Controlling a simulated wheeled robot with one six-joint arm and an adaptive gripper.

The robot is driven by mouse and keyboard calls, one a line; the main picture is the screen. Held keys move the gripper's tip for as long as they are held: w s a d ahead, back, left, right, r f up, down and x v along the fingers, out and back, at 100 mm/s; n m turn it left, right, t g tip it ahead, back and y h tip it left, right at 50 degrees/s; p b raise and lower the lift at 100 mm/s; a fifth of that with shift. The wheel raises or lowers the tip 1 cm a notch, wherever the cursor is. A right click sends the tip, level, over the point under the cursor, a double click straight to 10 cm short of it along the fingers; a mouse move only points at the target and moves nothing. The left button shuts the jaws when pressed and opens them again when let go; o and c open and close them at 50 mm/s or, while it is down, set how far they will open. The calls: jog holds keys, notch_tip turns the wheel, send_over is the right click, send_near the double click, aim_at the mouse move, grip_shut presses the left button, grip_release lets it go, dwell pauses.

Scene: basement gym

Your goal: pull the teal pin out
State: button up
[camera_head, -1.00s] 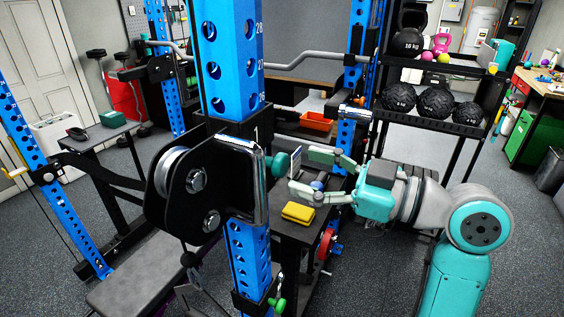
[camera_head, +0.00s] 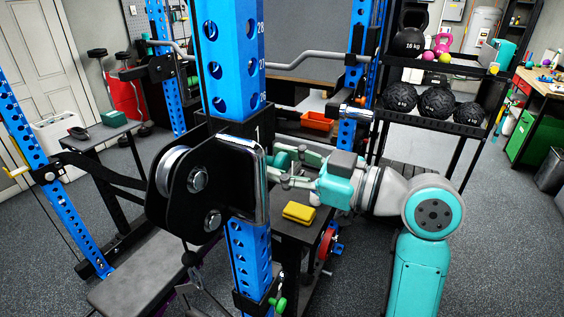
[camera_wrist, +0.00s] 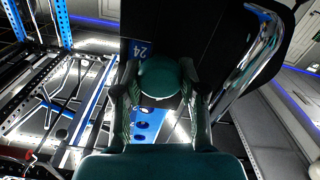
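The teal pin (camera_wrist: 160,78) shows in the wrist view as a dark teal round knob in front of the blue upright marked 24. My gripper (camera_wrist: 160,92) has one finger on each side of the knob, very close to it; I cannot tell whether they touch it. In the head view my gripper (camera_head: 276,169) reaches left to the blue upright (camera_head: 236,60), behind the black roller carriage (camera_head: 200,190). Its fingers are apart. The carriage partly hides the fingertips, and I cannot make out the pin clearly there.
A small dark table (camera_head: 306,232) with a yellow block (camera_head: 299,212) stands below my gripper. A green knob (camera_head: 278,304) sits low on the upright. A bench (camera_head: 135,275) is at lower left. A ball rack (camera_head: 450,125) stands behind my arm.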

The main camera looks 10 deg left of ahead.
jog(key=shift+v, duration=1.1)
grip_shut()
jog(key=o, duration=1.2)
grip_release()
jog(key=shift+o, duration=0.2)
jog(key=v, duration=1.2)
jog(key=shift+d, duration=0.1)
